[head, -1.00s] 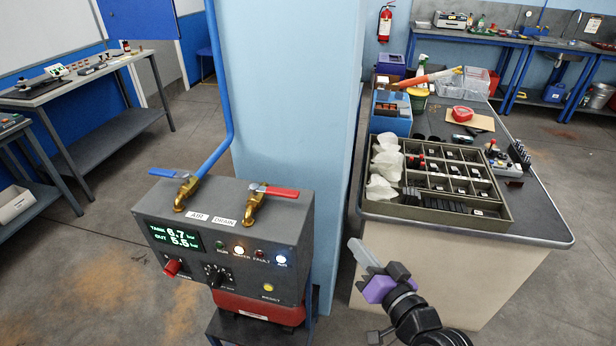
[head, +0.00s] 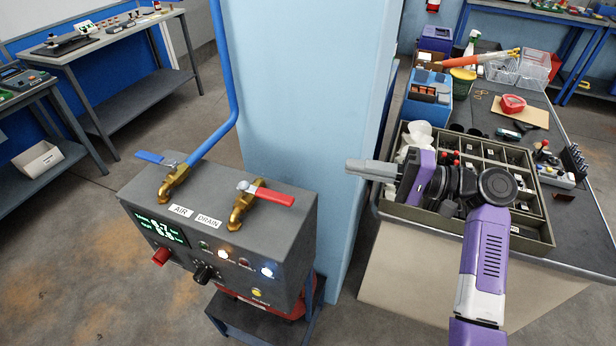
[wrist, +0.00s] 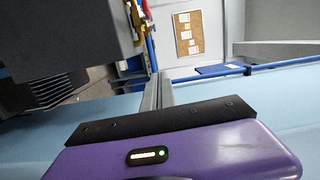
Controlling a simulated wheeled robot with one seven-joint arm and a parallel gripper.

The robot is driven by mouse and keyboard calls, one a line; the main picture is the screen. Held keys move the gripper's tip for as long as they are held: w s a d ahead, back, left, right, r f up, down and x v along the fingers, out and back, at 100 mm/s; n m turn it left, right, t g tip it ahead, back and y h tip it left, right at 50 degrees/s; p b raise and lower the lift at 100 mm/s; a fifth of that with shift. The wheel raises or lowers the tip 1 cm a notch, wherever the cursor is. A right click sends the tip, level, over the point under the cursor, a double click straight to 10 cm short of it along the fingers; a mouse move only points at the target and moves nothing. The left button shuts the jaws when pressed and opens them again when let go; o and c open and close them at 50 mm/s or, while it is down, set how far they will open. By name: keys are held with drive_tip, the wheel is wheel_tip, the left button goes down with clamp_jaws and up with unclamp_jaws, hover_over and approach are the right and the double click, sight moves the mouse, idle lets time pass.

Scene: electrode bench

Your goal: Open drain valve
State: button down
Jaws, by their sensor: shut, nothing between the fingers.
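The drain valve (head: 241,205) is a brass tap with a red lever (head: 268,195) on top of the grey control box (head: 290,225), behind the DRAIN label (head: 208,220). Its lever points right. Beside it on the left is the air valve (head: 172,183) with a blue lever (head: 150,157). My gripper (head: 352,169) is shut and empty, to the right of the red lever and apart from it, its fingers pointing left. In the wrist view the closed grey fingers (wrist: 157,92) show at the centre, with brass and red valve parts (wrist: 136,12) at the upper left.
A pale blue pillar (head: 300,90) stands behind the box, with a blue pipe (head: 228,70) running down to the air valve. On the right, a bench carries a divided tray (head: 535,228) under my arm. Air above the box is clear.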

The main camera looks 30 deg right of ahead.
sight(265, 194)
drive_tip(key=shift+s+a+f+n+g+y, duration=0.25)
drive_tip(key=shift+s+a+n+g+y, duration=0.15)
drive_tip(key=shift+s+a+g+y, duration=0.4)
drive_tip(key=shift+s+a, duration=0.1)
drive_tip(key=shift+a, duration=0.05)
drive_tip(key=p+x, duration=0.2)
drive_tip(key=x, duration=0.7)
drive_tip(key=a+p, duration=0.1)
drive_tip(key=s+a, duration=0.1)
drive_tip(key=a, duration=0.1)
drive_tip(key=shift+p, duration=0.4)
drive_tip(key=shift+s+a+f, duration=0.1)
drive_tip(key=shift+s+a, duration=0.2)
drive_tip(key=shift+a, duration=0.15)
